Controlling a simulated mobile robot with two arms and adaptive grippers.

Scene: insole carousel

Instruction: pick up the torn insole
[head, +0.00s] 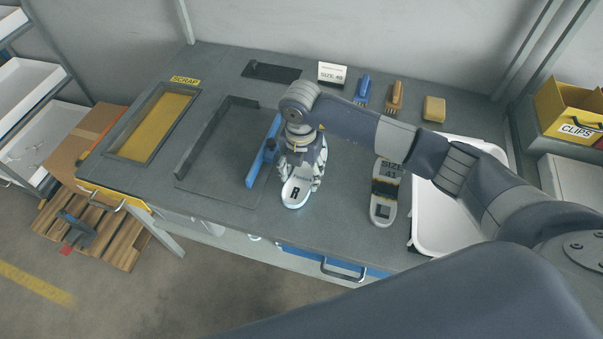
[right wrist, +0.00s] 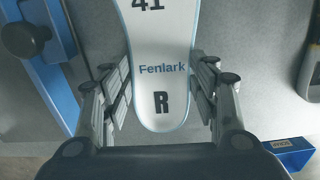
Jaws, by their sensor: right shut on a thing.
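A white insole with a blue edge, marked 41, Fenlark and R, shows in the right wrist view (right wrist: 162,45). Its R-marked rounded end also shows in the head view (head: 294,194), near the front edge of the workbench (head: 235,218). My right gripper (head: 302,172) is over the insole from above, shut on it, with a finger along each side; the fingers also show in the right wrist view (right wrist: 160,90). No tear shows on the visible part. The insole's other end is cut off in the wrist view and hidden under the gripper in the head view. My left gripper is out of view.
A blue bar clamp (head: 264,152) stands close left of the gripper. A grey SIZE 41 piece (head: 383,209) and a white tray (head: 425,235) lie to the right. A SCRAP opening (head: 118,147) is at left. Brushes (head: 394,97) and a size card (head: 332,74) stand behind.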

